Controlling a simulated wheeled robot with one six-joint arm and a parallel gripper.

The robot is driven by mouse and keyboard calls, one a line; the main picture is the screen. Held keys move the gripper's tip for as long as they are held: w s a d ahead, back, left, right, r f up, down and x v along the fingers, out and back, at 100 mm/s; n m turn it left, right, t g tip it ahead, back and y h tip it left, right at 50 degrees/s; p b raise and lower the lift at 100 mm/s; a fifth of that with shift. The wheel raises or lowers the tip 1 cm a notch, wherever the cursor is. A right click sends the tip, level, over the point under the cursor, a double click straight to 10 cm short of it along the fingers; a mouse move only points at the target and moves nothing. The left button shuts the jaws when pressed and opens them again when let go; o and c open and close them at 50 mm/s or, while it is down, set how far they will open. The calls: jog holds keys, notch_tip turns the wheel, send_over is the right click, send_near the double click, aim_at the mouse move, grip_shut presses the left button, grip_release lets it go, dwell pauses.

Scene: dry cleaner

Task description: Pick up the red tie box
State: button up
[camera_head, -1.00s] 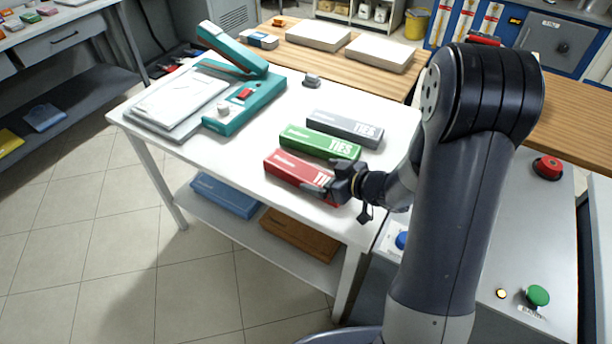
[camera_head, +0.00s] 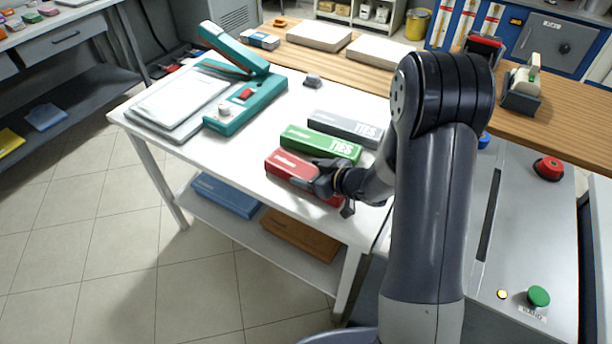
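The red tie box (camera_head: 287,164) lies flat on the white table, nearest the front edge of three tie boxes. My gripper (camera_head: 306,172) is at the right half of the red box, over its top, and hides part of the label. Whether the fingers are open or closed on the box cannot be told. The box looks level and seems to rest on the table. The green tie box (camera_head: 318,144) lies just behind it, and the grey tie box (camera_head: 345,128) behind that.
A teal press-like device (camera_head: 240,100) and a stack of white boards (camera_head: 180,102) stand on the table's left. A small grey object (camera_head: 312,80) sits near the back. A blue box (camera_head: 226,194) and a brown box (camera_head: 298,236) lie on the lower shelf.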

jog(key=c, duration=0.7)
jog(key=shift+c, duration=0.2)
